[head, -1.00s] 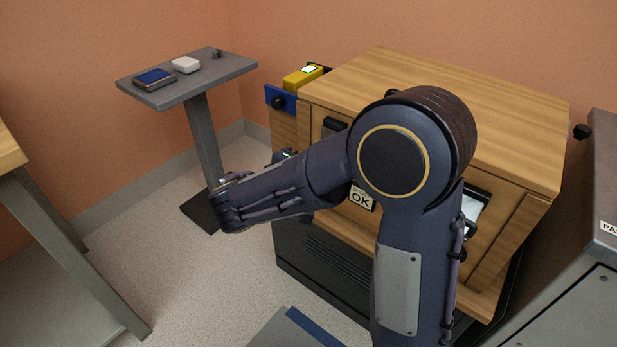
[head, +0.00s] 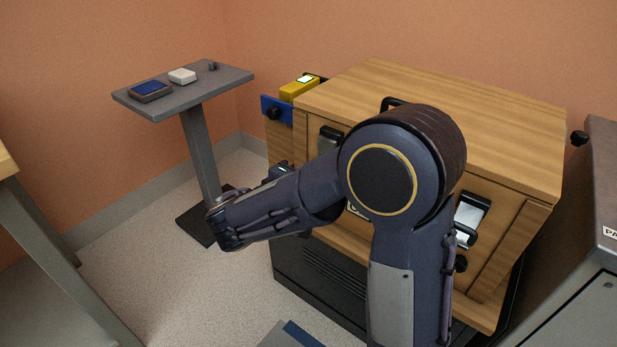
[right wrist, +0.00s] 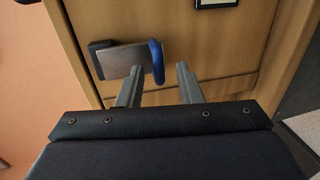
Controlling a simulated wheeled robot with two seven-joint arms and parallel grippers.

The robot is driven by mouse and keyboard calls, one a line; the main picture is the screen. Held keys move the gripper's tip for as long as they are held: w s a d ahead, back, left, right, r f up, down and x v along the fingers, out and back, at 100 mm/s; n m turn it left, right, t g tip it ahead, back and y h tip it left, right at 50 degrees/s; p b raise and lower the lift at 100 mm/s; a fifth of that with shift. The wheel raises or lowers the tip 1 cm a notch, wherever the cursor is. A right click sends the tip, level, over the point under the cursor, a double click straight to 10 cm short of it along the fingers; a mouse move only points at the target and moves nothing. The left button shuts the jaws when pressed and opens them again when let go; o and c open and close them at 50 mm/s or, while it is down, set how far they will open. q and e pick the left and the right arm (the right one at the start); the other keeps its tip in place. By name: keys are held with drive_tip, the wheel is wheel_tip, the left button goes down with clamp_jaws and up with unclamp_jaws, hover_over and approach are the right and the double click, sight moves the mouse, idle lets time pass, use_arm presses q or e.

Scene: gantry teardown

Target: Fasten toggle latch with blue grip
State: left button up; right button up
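The toggle latch shows in the right wrist view: a grey metal plate (right wrist: 124,62) on a dark mount at its left, with an upright blue grip (right wrist: 156,61) at its right end. It lies against the wooden cabinet front. My right gripper (right wrist: 158,80) is open, its two grey fingers apart. In the head view my right arm crosses the cabinet front and hides the blue grip and fingers. My left gripper is out of view.
The wooden cabinet (head: 470,105) has a yellow box (head: 299,87) and a blue panel (head: 276,109) at its left. A silver-faced fitting (head: 469,214) is on its front. A grey stand (head: 205,93) is at the back left, a grey cabinet (head: 592,240) at the right. Floor between is open.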

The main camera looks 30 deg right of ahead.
drive_tip(key=p+v, duration=0.2)
drive_tip(key=v, duration=0.5)
drive_tip(key=shift+s+a, duration=0.2)
drive_tip(key=shift+a, duration=0.15)
drive_tip(key=shift+r, duration=0.1)
